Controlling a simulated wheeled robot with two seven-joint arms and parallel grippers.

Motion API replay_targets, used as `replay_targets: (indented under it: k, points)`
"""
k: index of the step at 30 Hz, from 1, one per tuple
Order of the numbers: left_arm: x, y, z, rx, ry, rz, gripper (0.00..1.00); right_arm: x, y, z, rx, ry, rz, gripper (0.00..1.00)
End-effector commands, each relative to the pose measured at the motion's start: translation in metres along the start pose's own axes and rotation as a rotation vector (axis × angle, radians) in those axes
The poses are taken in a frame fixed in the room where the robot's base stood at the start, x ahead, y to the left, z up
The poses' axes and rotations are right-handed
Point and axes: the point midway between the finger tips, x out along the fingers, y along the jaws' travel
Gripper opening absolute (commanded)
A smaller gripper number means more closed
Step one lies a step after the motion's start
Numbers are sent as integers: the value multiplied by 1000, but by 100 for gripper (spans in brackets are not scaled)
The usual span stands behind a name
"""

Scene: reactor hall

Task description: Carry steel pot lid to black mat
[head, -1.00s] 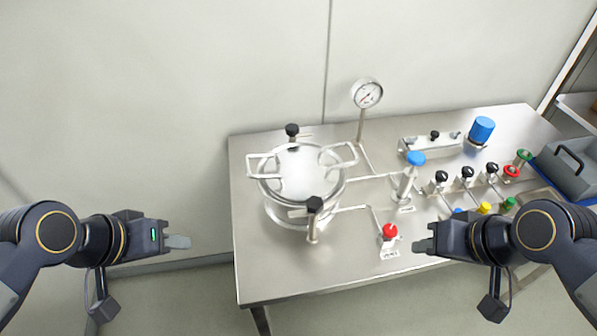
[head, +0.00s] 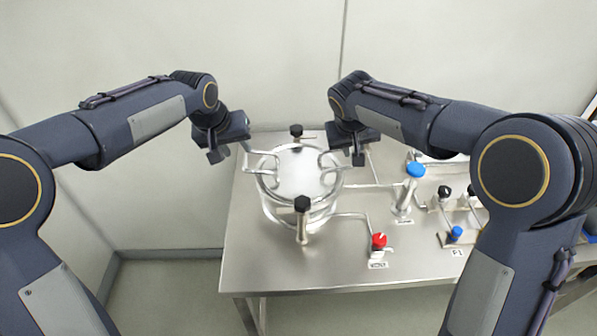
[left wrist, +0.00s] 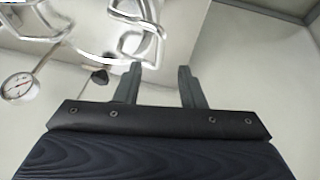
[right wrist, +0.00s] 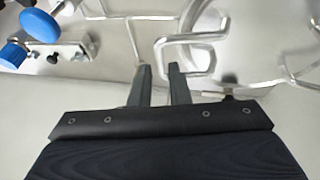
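The steel pot lid (head: 297,176) sits on a steel pot (head: 285,213) on the bench, with a looped handle at its left and right sides. My left gripper (head: 232,153) is open just left of the left handle; in the left wrist view the handle (left wrist: 140,42) shows just beyond its fingertips (left wrist: 159,68). My right gripper (head: 350,158) is over the right handle; in the right wrist view its fingers (right wrist: 159,68) stand apart, with the handle (right wrist: 205,40) close to the tips. Neither gripper visibly holds anything. I see no black mat.
Two black-knobbed clamps (head: 302,205) stand at the pot's front and back. A red knob (head: 379,241), a blue-topped valve (head: 415,170) and smaller valves stand to the right. A gauge (left wrist: 19,86) shows in the left wrist view. The bench's front left is bare.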

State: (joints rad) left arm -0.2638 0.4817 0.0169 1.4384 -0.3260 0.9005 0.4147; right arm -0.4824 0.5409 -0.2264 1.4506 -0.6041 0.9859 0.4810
Motion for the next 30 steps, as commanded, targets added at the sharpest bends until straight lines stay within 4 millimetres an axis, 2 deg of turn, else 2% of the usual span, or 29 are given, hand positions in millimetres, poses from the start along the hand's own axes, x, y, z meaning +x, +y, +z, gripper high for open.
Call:
replay_targets:
  k: [5, 18, 23, 30]
  points:
    - [7, 0, 1, 0, -2, -1, 36, 8, 0, 1, 0, -2, 0, 16]
    - [68, -1, 1, 0, -2, -1, 36, 68, 1, 1, 0, -3, 0, 16]
    - [77, 0, 0, 0, 0, 0, 36, 77, 0, 1, 0, -1, -1, 16]
    - [78, 0, 0, 0, 1, 0, 36, 78, 0, 0, 0, 0, -2, 16]
